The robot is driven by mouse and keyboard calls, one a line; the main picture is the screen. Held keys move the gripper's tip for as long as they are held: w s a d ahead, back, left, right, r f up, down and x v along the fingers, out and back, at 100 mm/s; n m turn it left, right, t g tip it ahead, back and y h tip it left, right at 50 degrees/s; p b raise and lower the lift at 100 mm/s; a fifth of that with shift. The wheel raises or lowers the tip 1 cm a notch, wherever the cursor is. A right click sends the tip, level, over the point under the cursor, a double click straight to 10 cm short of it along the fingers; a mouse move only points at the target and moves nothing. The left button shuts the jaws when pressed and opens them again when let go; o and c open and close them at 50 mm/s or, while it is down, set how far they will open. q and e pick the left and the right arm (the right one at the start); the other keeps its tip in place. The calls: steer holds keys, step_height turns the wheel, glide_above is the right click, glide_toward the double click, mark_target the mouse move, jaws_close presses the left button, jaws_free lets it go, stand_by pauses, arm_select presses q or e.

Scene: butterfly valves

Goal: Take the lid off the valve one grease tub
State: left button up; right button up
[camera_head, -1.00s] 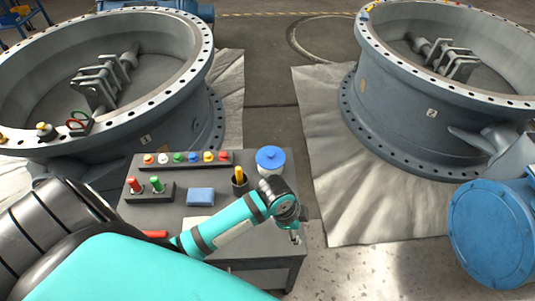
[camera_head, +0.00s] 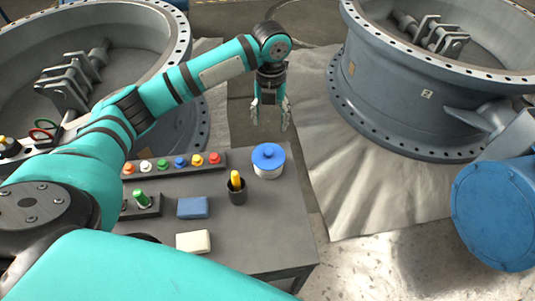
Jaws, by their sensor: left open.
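The grease tub (camera_head: 268,171) is a white round tub near the far right corner of the grey table. Its blue lid (camera_head: 268,155) with a small knob sits on top. My left gripper (camera_head: 270,121) hangs pointing down, open and empty, just beyond the tub in the picture and apart from it. The valve marked 1 (camera_head: 180,55) stands behind the table at the left, partly hidden by my left arm. My right gripper does not show.
On the table (camera_head: 265,225) are a row of coloured knobs (camera_head: 180,163), a blue block (camera_head: 193,207), a white block (camera_head: 193,242) and a dark cup with a yellow-handled item (camera_head: 237,190). The valve marked 2 (camera_head: 400,95) and a blue drum (camera_head: 495,215) stand at the right.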

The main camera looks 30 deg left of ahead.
arm_select(q)
glide_above(268, 151)
steer(key=f, duration=0.8)
steer(key=shift+d+f, duration=0.35)
steer(key=shift+a+f+p, duration=0.15)
steer(key=shift+f, duration=1.2)
steer(key=shift+a+f+p, duration=0.1)
steer(key=shift+f+p, duration=0.05)
steer(key=shift+f, duration=1.15)
steer(key=c, duration=0.9)
